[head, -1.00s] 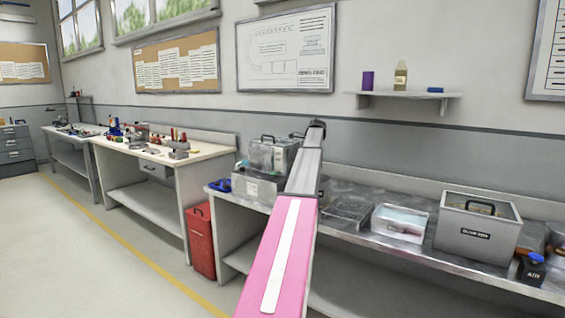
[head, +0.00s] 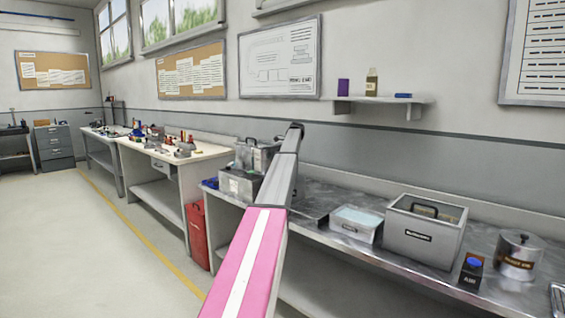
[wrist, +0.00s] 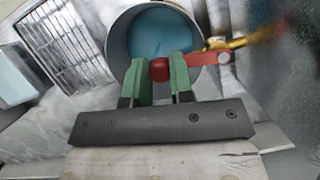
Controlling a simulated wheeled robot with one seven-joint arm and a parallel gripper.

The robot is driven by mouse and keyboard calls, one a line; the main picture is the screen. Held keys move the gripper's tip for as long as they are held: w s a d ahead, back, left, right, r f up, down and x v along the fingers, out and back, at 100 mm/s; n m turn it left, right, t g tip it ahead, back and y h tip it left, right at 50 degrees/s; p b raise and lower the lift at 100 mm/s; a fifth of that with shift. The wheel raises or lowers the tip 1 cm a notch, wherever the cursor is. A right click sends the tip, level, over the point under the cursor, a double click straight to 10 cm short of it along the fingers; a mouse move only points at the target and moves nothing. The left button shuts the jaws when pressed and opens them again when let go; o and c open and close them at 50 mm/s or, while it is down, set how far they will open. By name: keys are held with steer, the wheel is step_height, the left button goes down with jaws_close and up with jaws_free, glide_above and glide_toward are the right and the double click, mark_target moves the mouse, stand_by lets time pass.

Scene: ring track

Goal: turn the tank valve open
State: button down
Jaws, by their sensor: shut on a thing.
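In the wrist view, my gripper (wrist: 160,78) has its green fingers shut on the red knob end of the valve lever (wrist: 206,59). The lever runs right from the fingers to a brass valve (wrist: 240,42). Below the lever is a round grey container (wrist: 118,42) with blue liquid in it. In the head view, my arm hides the gripper and the valve. A clear-sided box with a handle (head: 247,154) stands on a grey metal box (head: 237,184) beside the arm's end; I cannot tell which part is the tank.
A red can (head: 197,235) stands at the bench's left end. The floor at left is clear.

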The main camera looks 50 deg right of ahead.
steer(key=shift+d, duration=0.1)
stand_by(0.4)
steer(key=c, duration=1)
jaws_free()
steer(key=shift+w, duration=0.1)
